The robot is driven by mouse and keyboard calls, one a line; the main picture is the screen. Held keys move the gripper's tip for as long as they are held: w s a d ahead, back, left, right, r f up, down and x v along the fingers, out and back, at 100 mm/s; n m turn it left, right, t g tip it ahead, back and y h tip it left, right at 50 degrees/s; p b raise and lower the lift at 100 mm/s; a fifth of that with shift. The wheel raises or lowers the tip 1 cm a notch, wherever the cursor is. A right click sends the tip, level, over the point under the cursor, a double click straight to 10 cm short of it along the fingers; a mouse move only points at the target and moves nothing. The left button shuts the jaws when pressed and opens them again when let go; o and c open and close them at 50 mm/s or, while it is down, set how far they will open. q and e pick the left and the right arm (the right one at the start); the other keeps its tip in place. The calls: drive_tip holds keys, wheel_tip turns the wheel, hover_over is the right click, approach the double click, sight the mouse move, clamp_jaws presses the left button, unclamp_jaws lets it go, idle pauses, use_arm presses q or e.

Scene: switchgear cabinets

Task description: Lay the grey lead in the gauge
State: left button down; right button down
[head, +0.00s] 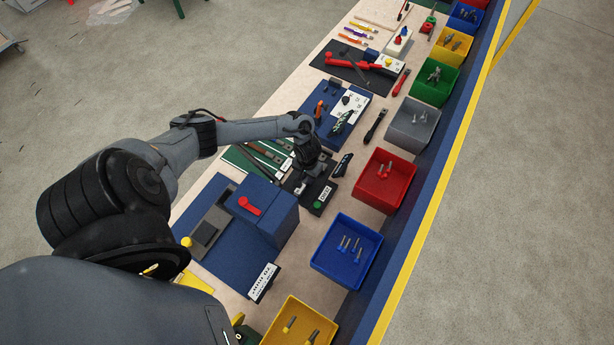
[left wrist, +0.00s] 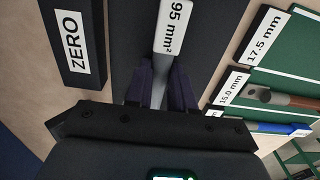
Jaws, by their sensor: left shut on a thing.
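My left gripper (head: 305,170) points down over a dark fixture in the middle of the bench. The dark fixture, perhaps the gauge, shows in the head view with a green button (head: 318,205). Whether the grey piece touches it cannot be told. My right gripper is out of view.
Red (head: 385,185) and blue (head: 345,255) bins line the bench edge.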

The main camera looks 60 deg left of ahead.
use_arm(q)
drive_tip(key=c, duration=0.9)
unclamp_jaws()
